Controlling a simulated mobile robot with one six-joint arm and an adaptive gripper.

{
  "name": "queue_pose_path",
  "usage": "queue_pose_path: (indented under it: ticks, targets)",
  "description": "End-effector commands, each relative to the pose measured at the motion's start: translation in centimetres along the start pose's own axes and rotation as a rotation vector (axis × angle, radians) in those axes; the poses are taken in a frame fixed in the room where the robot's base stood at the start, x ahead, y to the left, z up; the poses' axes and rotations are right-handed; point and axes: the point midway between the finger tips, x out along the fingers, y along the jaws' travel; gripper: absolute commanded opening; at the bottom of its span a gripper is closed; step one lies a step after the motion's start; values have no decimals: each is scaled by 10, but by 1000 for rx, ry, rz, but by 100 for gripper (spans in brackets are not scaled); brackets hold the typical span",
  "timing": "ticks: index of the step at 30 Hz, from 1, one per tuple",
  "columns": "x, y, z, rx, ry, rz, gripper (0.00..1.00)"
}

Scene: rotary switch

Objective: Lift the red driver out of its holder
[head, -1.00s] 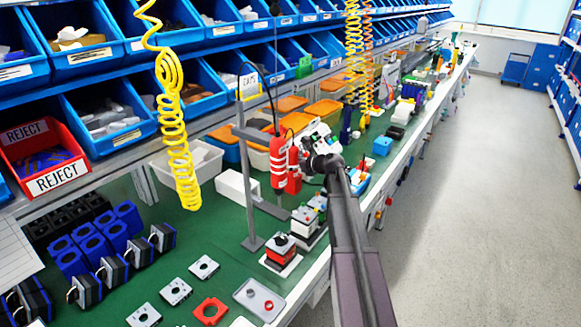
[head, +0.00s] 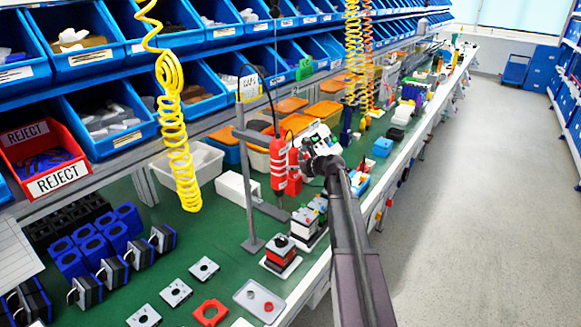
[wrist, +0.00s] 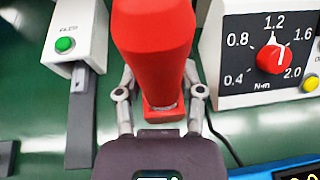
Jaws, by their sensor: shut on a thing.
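The red driver (head: 279,165) stands upright at the grey stand that holds it (head: 246,190), its thin tip pointing down past the stand's lower arm. A cable runs up from its top. My gripper (head: 297,163) reaches it from the right at mid-height. In the wrist view the driver's red body (wrist: 153,45) fills the middle, and my gripper (wrist: 160,100) has one grey finger on each side, shut on it. The driver's tip and its seat in the holder are hidden there. I cannot tell whether it is clear of the holder.
A torque dial box with a red knob (wrist: 274,60) stands close on the right in the wrist view; a white box with a green button (wrist: 65,44) is on the left. Small fixtures (head: 281,252) stand below the driver. Yellow coiled hoses (head: 178,140) hang left.

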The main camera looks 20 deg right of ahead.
Motion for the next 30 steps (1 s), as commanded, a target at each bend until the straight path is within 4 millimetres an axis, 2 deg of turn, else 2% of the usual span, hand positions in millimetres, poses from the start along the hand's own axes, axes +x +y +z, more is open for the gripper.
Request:
queue_pose_path:
  ticks: [14,30]
  targets:
    - [-4,0,11,1,-1,2,0]
    - [-24,0,58,1,-1,0,0]
